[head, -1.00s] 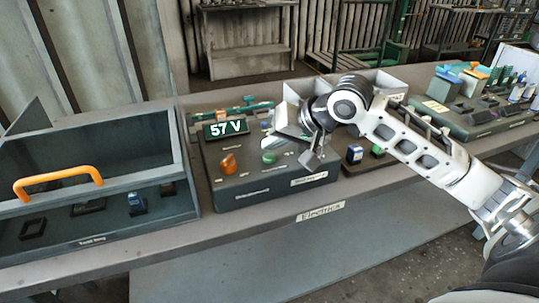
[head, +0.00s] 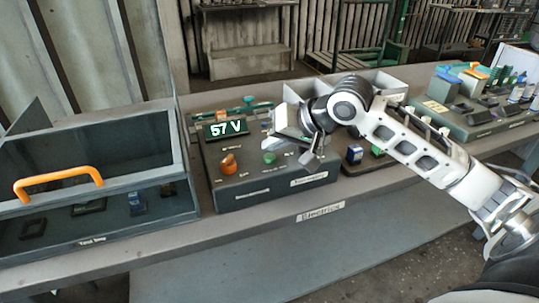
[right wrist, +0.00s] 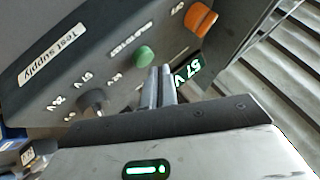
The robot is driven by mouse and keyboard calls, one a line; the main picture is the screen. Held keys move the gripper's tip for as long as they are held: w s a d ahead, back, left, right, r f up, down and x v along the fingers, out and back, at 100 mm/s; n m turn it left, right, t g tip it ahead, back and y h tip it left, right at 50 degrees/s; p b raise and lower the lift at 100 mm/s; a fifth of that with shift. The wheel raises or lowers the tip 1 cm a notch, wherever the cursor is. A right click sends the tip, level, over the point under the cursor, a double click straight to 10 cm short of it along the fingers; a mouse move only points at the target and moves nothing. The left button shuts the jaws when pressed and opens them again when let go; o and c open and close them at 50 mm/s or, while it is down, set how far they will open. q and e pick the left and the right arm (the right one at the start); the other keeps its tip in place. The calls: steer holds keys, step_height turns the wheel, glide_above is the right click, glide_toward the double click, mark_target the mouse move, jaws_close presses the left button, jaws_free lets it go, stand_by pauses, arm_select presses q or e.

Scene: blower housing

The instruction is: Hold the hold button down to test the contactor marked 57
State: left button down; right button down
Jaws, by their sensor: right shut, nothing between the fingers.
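The grey test supply box (head: 262,190) has a display (head: 225,128) reading 57 V, an orange knob (head: 228,164) and a green button (head: 270,157). In the right wrist view, the green button (right wrist: 145,56) lies just beyond and left of my right gripper's shut, empty fingertips (right wrist: 161,72). A gap seems to remain between them. My right gripper (head: 274,139) also shows above the box in the head view. A blue-topped contactor (head: 137,203) stands inside the test bay (head: 110,222); its marking is unreadable. My left gripper is out of view.
The test bay's orange handle (head: 58,183) is at the left. A dark selector knob (right wrist: 92,98) is near the fingers. Right of the box stand a small blue-topped part (head: 355,153) and a crowded green-grey rack (head: 470,120). The bench front is clear.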

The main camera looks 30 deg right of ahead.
mark_target(274, 158)
steer(key=shift+f, duration=0.4)
steer(key=shift+f, duration=0.45)
stand_by(1.3)
steer(key=shift+r, duration=0.1)
stand_by(1.1)
steer(key=shift+r+p, duration=0.8)
steer(key=shift+p, duration=0.65)
step_height(274, 158, up, 3)
steer(key=p, duration=0.3)
steer(key=shift+r, duration=1)
